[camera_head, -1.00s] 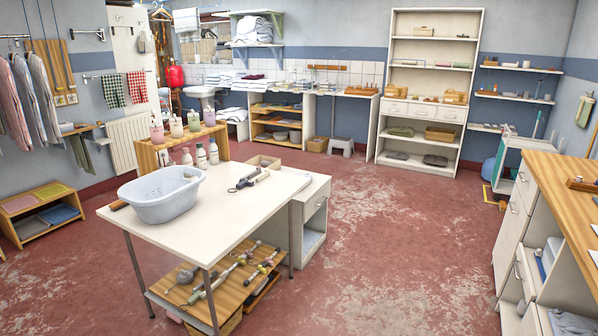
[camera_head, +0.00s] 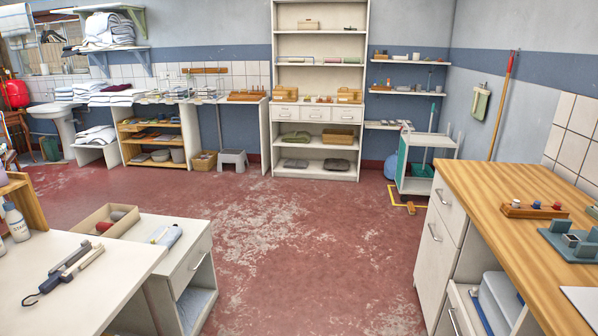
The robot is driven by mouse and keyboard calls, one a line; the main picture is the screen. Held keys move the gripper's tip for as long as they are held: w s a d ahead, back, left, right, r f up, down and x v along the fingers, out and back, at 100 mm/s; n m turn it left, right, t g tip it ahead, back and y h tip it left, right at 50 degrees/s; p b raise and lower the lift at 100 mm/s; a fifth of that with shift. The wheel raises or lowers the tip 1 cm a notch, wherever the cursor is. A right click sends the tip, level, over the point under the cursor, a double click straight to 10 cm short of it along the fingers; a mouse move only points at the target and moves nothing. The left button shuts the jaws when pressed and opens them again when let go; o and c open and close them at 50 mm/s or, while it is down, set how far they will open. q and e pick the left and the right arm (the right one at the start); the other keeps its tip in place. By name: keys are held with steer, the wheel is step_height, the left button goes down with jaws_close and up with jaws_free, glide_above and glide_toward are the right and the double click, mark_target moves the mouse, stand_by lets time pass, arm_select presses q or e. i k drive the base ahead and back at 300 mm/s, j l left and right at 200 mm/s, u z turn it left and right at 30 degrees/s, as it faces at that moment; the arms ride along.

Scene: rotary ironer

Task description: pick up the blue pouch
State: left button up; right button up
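I cannot clearly pick out a blue pouch. A rounded blue object (camera_head: 391,167) sits on the floor at the back, left of the trolley and partly hidden by it; I cannot tell if it is a pouch. A small pale blue item (camera_head: 168,237) lies on the low white cabinet (camera_head: 184,262) beside the worktable; its kind is also unclear. Neither of my grippers is in view.
The white worktable (camera_head: 95,300) with dark tools (camera_head: 62,272) is at lower left. A wood-topped counter (camera_head: 500,190) with an open drawer fills the right. A tall shelf (camera_head: 279,90) and white-green trolley (camera_head: 425,185) stand behind. The red floor (camera_head: 310,240) between is clear.

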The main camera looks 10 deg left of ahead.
mark_target(164, 235)
steer(key=i+u, duration=0.5)
steer(key=i+l+u, duration=0.25)
steer(key=i+u, duration=0.2)
steer(key=i+l+u, duration=0.5)
steer(key=i+j, duration=0.05)
